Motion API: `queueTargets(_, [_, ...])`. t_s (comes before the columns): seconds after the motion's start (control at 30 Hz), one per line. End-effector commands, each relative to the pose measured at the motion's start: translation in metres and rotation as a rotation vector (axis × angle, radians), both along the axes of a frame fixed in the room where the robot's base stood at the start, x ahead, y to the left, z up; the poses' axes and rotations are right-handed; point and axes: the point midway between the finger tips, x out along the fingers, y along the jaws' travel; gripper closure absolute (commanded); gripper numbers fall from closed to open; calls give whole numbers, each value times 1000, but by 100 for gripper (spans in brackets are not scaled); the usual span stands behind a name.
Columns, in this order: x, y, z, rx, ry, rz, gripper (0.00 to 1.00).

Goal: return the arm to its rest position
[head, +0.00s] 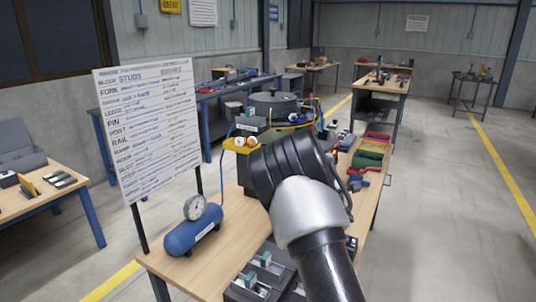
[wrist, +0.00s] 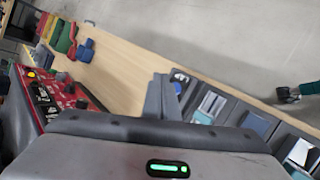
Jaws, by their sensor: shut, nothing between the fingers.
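My arm reaches up from the bottom of the head view over the wooden workbench (head: 205,264), and its dark wrist end hides part of the bench. The fingertips are hidden in that view. In the wrist view, the grey housing with a green light fills the bottom edge. My gripper (wrist: 162,98) shows just beyond it as a narrow grey shape with the fingers together. It is shut and empty. It appears over the bench, beside the row of grey trays (wrist: 247,120). I cannot tell its exact height.
A blue air tank (head: 192,236) with a gauge stands at the bench's left, near a whiteboard (head: 150,125). A bowl feeder (head: 275,104) stands behind my arm. Coloured bins (head: 371,150) line the right side. A red panel (wrist: 62,95) lies left in the wrist view.

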Motion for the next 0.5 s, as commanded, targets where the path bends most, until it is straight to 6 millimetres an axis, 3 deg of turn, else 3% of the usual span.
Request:
queueTargets(0.03, [-12, 1, 19, 57, -37, -56, 100])
queueTargets(0.17, [-53, 16, 61, 248, -132, -230, 100])
queueTargets(0.5, [-187, 89, 162, 708, -307, -600, 100])
